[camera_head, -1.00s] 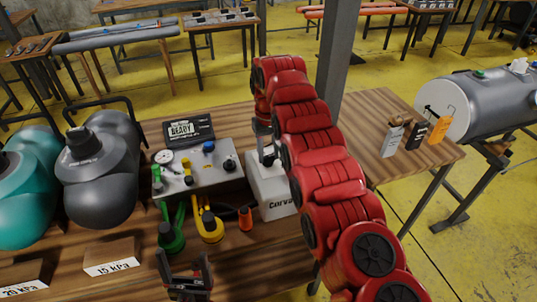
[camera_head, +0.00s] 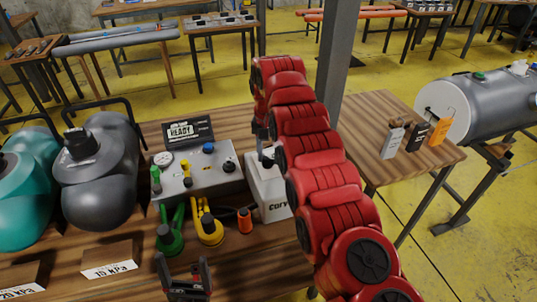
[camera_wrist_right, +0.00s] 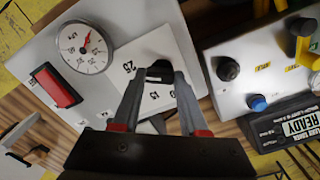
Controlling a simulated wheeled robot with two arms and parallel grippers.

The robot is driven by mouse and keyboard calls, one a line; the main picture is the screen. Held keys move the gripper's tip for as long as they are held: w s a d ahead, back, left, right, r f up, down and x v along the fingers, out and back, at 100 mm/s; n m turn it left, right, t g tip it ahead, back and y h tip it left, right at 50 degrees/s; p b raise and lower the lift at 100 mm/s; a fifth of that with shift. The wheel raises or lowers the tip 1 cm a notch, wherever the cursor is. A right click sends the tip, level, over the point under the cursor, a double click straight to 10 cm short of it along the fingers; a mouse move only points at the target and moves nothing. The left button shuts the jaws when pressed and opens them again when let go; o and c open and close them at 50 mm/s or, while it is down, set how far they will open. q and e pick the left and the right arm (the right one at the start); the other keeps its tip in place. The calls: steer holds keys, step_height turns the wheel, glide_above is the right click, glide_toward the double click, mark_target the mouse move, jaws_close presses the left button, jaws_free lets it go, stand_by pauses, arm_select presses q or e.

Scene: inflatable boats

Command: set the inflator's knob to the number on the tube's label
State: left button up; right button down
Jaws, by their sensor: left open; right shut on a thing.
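The inflator looks to be the white box (camera_head: 272,196) on the wooden table, partly hidden behind my red right arm. In the right wrist view its face has a numbered dial plate (camera_wrist_right: 147,62), a round gauge (camera_wrist_right: 84,47) and a red switch (camera_wrist_right: 57,86). My right gripper (camera_wrist_right: 162,78) is shut on the black knob (camera_wrist_right: 160,67) at the dial plate. The fingers cover part of the dial, and the knob's setting is unclear. My left gripper (camera_head: 184,268) is open and empty above the table's front. A large grey tube (camera_head: 487,105) lies on a stand at right; no number on it is readable.
A grey control box (camera_head: 196,180) with knobs and a READY display (camera_head: 188,131) stands left of the inflator. Green (camera_head: 170,237) and yellow (camera_head: 208,228) fittings lie before it. A dark grey bulky body (camera_head: 100,190) and 15 kPa card (camera_head: 108,270) are further left.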

mark_target(268, 158)
stand_by(0.3)
steer(key=shift+c, duration=2.2)
jaws_free()
step_height(268, 158, up, 17)
steer(key=p, duration=1.7)
steer(key=shift+r, duration=0.2)
